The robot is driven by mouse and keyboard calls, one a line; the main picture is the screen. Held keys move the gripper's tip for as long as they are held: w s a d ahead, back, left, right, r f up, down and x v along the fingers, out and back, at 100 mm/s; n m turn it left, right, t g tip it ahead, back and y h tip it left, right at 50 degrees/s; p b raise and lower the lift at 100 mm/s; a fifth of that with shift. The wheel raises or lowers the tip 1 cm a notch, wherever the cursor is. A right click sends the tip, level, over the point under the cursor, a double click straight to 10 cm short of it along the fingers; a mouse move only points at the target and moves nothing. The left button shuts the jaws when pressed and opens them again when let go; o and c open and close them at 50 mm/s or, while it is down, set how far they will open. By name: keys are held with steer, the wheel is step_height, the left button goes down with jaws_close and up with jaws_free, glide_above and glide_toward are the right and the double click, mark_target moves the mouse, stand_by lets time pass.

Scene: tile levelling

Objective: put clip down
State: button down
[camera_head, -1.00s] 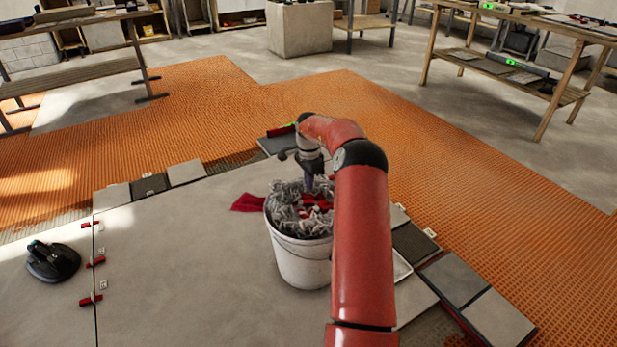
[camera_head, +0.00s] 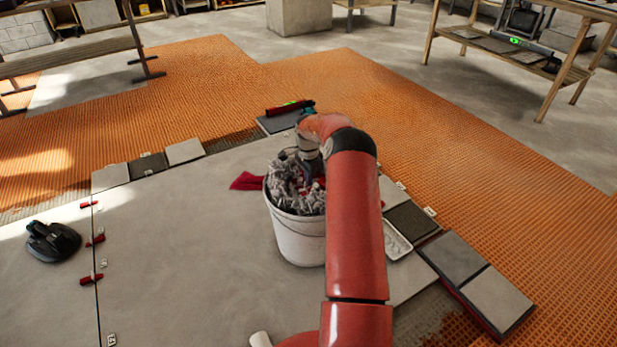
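A white bucket (camera_head: 297,237) stands on the large grey tile. It is filled with a heap of grey clips (camera_head: 290,190), with some red pieces among them. My red arm reaches forward over the bucket's right side. My gripper (camera_head: 310,168) is at the arm's far end, over or in the heap; its fingers are mostly hidden by the arm and clips. I cannot tell whether it holds a clip. Red wedges with pale clips (camera_head: 95,240) sit along the tile joint at the left.
A black suction tool (camera_head: 51,241) rests on the left tile. A red cloth (camera_head: 247,181) lies behind the bucket. Stacked tiles (camera_head: 462,262) and a white tray (camera_head: 397,241) are at the right.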

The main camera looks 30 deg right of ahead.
steer(key=c, duration=1.6)
jaws_free()
step_height(320, 180, up, 7)
steer(key=shift+r+p, duration=0.1)
steer(key=shift+p, duration=0.85)
